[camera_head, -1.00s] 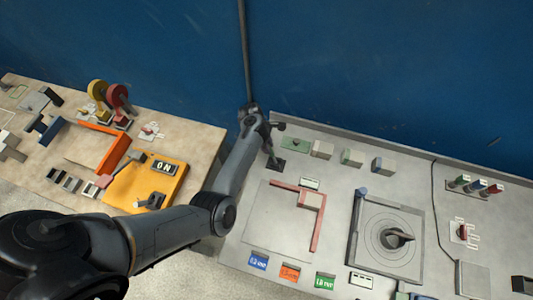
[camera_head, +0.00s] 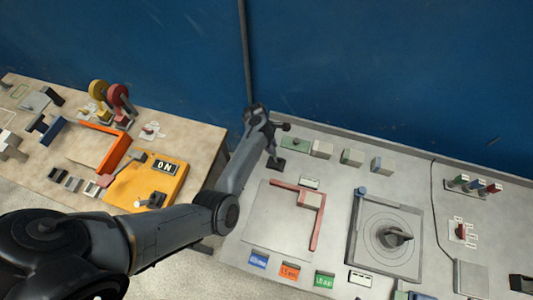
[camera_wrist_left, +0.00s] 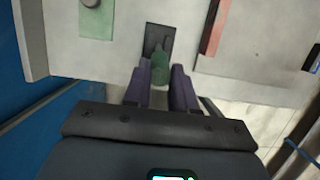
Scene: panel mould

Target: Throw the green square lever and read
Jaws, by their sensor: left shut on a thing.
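The green lever (camera_wrist_left: 160,68) stands on a small dark base plate (camera_wrist_left: 157,42) in the left wrist view. In the head view this dark plate (camera_head: 280,167) lies near the back left of the grey panel (camera_head: 250,225). My left gripper (camera_wrist_left: 161,82) has its purple fingers on either side of the green lever and is shut on it. In the head view the left gripper (camera_head: 272,155) is small, just over the plate, and the lever is mostly hidden there. My right gripper is not in view.
A green plate with a knob (camera_head: 294,144) and several blocks line the panel's back edge. A red L-shaped bar (camera_head: 316,232) and a round dial (camera_head: 395,238) lie in front.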

